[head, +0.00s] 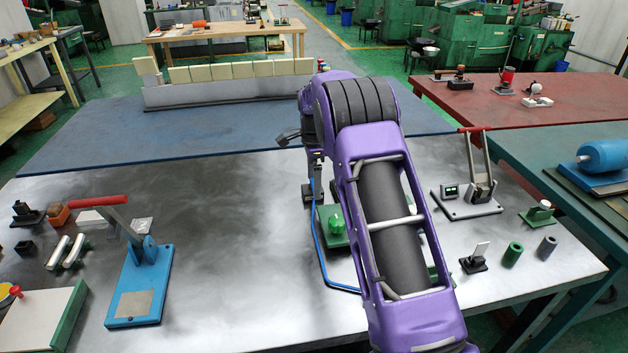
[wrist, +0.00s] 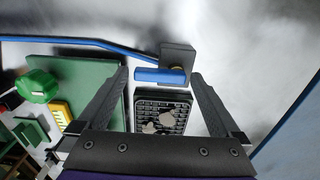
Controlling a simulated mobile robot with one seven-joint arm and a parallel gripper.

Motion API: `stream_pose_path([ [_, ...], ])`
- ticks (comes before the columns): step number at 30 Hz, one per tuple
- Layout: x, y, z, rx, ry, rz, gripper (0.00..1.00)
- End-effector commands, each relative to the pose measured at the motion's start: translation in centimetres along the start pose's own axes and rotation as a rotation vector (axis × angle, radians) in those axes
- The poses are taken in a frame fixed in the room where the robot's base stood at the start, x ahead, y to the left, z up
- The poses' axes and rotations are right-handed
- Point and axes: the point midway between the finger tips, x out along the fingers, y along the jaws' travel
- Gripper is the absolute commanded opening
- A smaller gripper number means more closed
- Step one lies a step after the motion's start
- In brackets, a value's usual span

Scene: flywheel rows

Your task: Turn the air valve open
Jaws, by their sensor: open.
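The air valve (wrist: 178,54) is a grey block with a brass-coloured fitting in the wrist view. Its blue lever (wrist: 158,76) points left from the block, and a blue hose (wrist: 95,43) runs to it from the left. My gripper (wrist: 160,75) is open, with one finger on each side of the lever and the lever lying across the gap. I see no clear contact between the fingers and the lever. In the head view my gripper (head: 313,180) points down at the table, and my purple arm hides part of the area around it.
A dark gridded tray (wrist: 163,115) with pale pieces lies between the fingers, below the lever. A green plate (wrist: 92,75) with a green knob (wrist: 37,86) is at the left.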

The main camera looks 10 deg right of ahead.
Motion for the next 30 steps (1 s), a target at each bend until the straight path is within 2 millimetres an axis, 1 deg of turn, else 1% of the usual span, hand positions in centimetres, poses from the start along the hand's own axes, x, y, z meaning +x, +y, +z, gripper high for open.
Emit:
stream_pose_path([
  [1, -0.01, 0.00, 0.00, 0.000, 0.000, 0.000, 0.98],
  [2, -0.02, 0.00, 0.00, 0.000, 0.000, 0.000, 0.93],
  [3, -0.02, 0.00, 0.00, 0.000, 0.000, 0.000, 0.86],
  [5, -0.03, 0.00, 0.00, 0.000, 0.000, 0.000, 0.75],
  [6, -0.04, 0.00, 0.00, 0.000, 0.000, 0.000, 0.68],
  [8, -0.04, 0.00, 0.00, 0.000, 0.000, 0.000, 0.57],
  [9, -0.04, 0.00, 0.00, 0.000, 0.000, 0.000, 0.50],
  [13, -0.06, 0.00, 0.00, 0.000, 0.000, 0.000, 0.26],
  [23, -0.16, 0.00, -0.12, -0.046, 0.000, 0.000, 0.26],
  [30, -0.28, -0.06, -0.49, -0.192, 0.000, 0.000, 0.26],
])
